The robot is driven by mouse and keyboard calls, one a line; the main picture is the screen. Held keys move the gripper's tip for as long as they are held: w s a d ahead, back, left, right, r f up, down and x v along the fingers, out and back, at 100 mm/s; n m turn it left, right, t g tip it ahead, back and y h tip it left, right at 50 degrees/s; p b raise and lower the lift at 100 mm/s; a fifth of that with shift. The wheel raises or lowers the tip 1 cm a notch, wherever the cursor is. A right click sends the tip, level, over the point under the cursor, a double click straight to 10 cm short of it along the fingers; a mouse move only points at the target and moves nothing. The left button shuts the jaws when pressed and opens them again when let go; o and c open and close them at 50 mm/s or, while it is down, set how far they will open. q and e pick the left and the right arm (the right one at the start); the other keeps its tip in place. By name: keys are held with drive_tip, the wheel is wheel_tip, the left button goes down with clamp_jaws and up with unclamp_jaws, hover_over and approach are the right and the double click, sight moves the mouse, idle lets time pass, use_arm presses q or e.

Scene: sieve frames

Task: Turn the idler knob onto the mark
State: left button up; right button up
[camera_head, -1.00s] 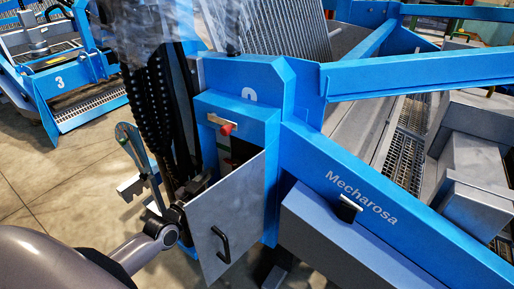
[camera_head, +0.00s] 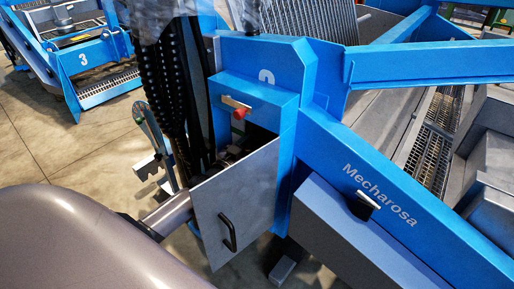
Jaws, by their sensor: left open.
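A grey door panel (camera_head: 236,205) with a black handle (camera_head: 228,233) stands open on the front of a blue housing (camera_head: 262,98). A red-tipped pale lever (camera_head: 238,110) sits on the housing above the opening. I cannot tell whether this is the idler knob, and I make out no mark. My left arm comes in from the left and passes behind the door. My left gripper (camera_head: 229,156) is open, dark and partly hidden at the opening, above the door's top edge. What lies inside the opening is mostly hidden. My right gripper is not in view.
The blue "Mecharosa" beam (camera_head: 378,190) and a box with a black-and-silver latch (camera_head: 363,204) stand right of the door. Black chains (camera_head: 168,95) hang left of the housing. A green-rimmed disc (camera_head: 146,122) stands farther left. Floor is clear at left.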

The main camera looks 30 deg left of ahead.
use_arm(q)
drive_tip(key=shift+w, duration=0.2)
drive_tip(key=c, duration=1)
drive_tip(key=shift+m, duration=0.4)
